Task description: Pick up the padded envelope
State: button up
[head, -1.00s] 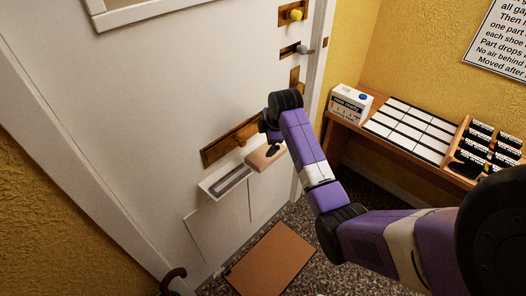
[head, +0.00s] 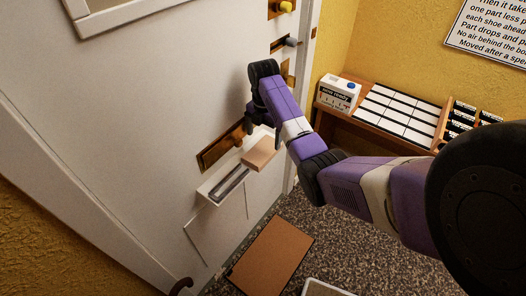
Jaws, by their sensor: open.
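A tan, flat, thick packet (head: 260,153), which looks like the padded envelope, sits at the white door beside the brass plate, low on the door. My gripper (head: 257,122) is open and empty, just above and slightly left of the packet in the picture. I see a gap between the fingers and the packet, but cannot judge the depth. My arm reaches in from the right and hides part of the door behind it.
A white slotted holder (head: 224,184) is fixed on the door below the brass plate (head: 220,148). A brown mat (head: 270,258) lies on the speckled floor. A wooden desk with a white device (head: 338,93) and panels stands at right. A pale-rimmed item (head: 325,289) shows at the bottom.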

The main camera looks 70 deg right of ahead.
aim_at(263, 149)
jog(key=shift+f+p, duration=0.3)
jog(key=shift+f, duration=2.9)
jog(key=shift+c, duration=0.4)
jog(key=c, duration=1.4)
